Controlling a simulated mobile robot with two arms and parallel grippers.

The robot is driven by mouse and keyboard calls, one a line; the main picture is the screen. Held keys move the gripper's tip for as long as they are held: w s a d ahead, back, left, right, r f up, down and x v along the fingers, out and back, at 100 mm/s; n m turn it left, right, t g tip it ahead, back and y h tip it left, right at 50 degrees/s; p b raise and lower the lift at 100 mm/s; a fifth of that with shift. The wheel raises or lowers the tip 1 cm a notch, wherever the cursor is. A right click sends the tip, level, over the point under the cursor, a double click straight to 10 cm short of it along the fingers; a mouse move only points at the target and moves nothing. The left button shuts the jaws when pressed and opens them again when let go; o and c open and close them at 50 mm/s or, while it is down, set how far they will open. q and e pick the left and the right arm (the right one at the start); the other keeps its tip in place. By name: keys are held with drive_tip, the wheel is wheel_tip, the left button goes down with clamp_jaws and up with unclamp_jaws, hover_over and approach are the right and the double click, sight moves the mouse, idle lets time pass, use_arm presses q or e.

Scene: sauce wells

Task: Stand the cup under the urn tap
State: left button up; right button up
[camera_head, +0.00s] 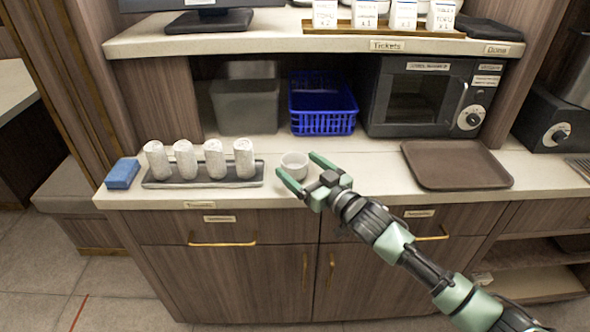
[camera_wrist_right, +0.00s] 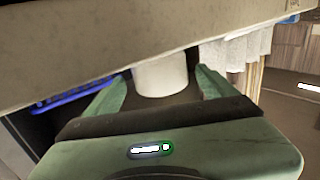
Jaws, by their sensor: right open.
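A small white cup (camera_head: 294,165) stands upright on the counter, right of the grey tray of rolled towels. My right gripper (camera_head: 297,164) is open, with one finger on each side of the cup at its near edge. The right wrist view shows the cup (camera_wrist_right: 160,77) between the two green fingers, with small gaps; I cannot tell whether either finger touches it. No urn tap can be made out. A dark appliance with a dial (camera_head: 558,135) stands at the far right, cut by the picture edge; I cannot tell whether it is the urn. My left gripper is not in view.
Left of the cup are a grey tray (camera_head: 205,181) of several rolled towels and a blue sponge (camera_head: 122,173). Behind are a blue basket (camera_head: 322,104) and a microwave (camera_head: 415,95) under a shelf (camera_head: 250,41). A brown tray (camera_head: 456,164) lies to the right.

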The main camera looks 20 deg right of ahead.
sight(287, 155)
drive_tip(key=x, duration=0.6)
drive_tip(key=shift+w+r+p, duration=0.1)
drive_tip(key=shift+r+p, duration=0.15)
drive_tip(key=shift+p, duration=0.15)
drive_tip(key=c, duration=1.7)
drive_tip(key=shift+o, duration=0.2)
drive_tip(key=shift+r, duration=0.1)
